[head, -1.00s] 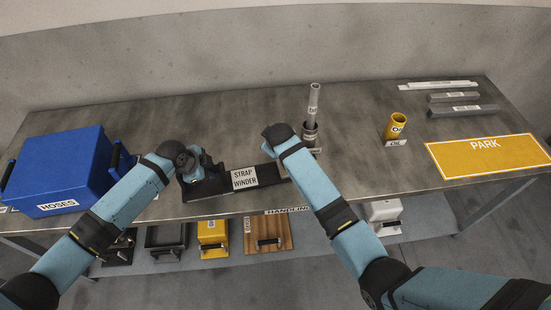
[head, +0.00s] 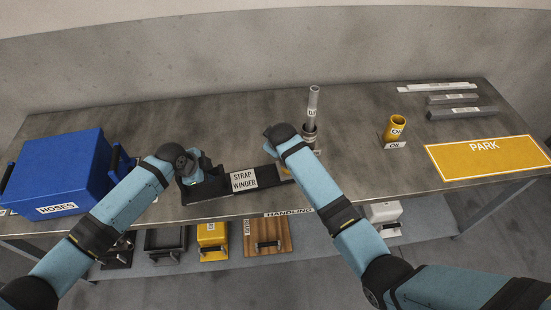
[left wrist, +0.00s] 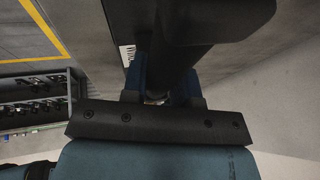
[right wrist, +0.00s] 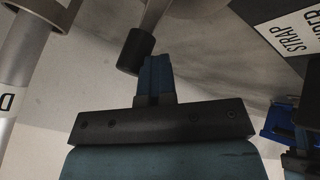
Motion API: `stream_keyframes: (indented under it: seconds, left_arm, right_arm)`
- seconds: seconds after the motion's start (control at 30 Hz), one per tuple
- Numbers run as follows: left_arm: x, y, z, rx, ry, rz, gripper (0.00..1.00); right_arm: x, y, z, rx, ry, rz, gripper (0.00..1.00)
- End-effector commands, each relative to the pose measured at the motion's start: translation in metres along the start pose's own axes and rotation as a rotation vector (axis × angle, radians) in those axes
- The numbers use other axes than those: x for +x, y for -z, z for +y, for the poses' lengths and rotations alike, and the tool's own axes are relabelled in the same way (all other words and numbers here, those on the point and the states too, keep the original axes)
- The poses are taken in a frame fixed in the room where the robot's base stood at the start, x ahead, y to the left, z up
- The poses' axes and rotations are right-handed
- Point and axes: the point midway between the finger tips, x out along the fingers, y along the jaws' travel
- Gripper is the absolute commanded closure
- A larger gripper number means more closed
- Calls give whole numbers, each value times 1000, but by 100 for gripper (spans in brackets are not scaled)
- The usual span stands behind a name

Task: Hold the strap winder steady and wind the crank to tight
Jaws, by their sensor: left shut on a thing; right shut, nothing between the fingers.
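The strap winder lies along the front of the bench, a dark low base with a white label reading STRAP WINDER (head: 243,180). My left gripper (head: 203,170) is at its left end. In the left wrist view, its blue fingers (left wrist: 166,88) are shut on a dark part of the winder (left wrist: 178,60). My right wrist is over the winder's right end and hides that end in the head view. In the right wrist view, my right gripper's fingers (right wrist: 156,68) are shut and empty, close beside a black cylindrical knob (right wrist: 136,50) on a grey arm. Contact cannot be told.
A blue HOSES crate (head: 62,172) stands at the left. A holder with grey tubes (head: 312,105) stands behind my right wrist. A yellow oil cup (head: 395,127), grey bars (head: 462,112) and a yellow PARK mat (head: 485,158) are at the right. The back middle of the bench is clear.

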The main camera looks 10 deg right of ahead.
Motion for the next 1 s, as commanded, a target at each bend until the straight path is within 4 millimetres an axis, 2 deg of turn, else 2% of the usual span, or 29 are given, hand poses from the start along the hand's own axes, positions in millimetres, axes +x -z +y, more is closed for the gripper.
stream_keyframes:
  seconds: [0.03, 0.17, 0.5, 0.7, 0.87, 1.0]
  left_arm:
    - [5, -2, 8, 3, -16, -6, 100]
    - [6, -2, 8, 2, -16, -6, 100]
    - [6, -3, 8, 1, -16, -7, 100]
    - [6, -3, 8, 1, -15, -7, 100]
    - [6, -3, 8, 1, -15, -7, 100]
    - [6, -3, 8, 1, -15, -7, 100]
  right_arm:
    - [-3, 2, 1, 0, -3, 5, 100]
    - [-16, 0, 0, 1, -2, 4, 100]
    - [-88, 0, 0, 0, -1, 3, 100]
    - [-113, -1, 0, 1, -1, 0, 100]
    - [-116, 6, -6, 28, 7, -19, 100]
    - [-103, 28, -21, 138, 17, -92, 100]
